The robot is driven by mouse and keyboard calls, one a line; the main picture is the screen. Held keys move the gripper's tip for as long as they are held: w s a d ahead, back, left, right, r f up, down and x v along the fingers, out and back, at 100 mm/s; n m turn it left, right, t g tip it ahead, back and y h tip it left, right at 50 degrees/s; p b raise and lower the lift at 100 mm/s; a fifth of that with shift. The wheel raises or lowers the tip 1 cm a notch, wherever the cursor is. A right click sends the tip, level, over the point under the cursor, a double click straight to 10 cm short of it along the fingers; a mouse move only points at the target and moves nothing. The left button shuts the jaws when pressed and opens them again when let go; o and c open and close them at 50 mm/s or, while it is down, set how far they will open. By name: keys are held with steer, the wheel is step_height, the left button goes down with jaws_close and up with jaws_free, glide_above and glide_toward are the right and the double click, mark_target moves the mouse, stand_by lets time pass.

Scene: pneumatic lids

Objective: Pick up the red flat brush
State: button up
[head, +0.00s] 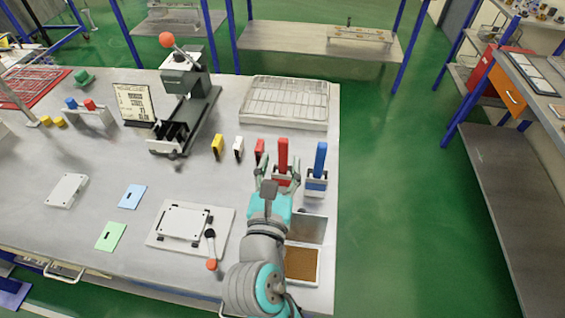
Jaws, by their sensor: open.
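The red flat brush (283,155) stands upright, handle up, in a light-coloured holder near the right side of the grey workbench. My gripper (278,168) is in front of it, with its open fingers reaching to the left and right of the brush. I cannot tell whether either finger touches it. The lower part of the brush and much of its holder are hidden by my gripper and arm.
A blue brush (320,158) stands upright in a holder just to the right. Small red (259,151), white (238,148) and yellow (217,145) pieces stand to the left. A wire-rack tray (284,123) lies behind. A brown-filled tray (301,266) is near my arm.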

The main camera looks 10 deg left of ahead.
mark_target(282, 149)
steer(key=shift+w, duration=2.85)
jaws_close()
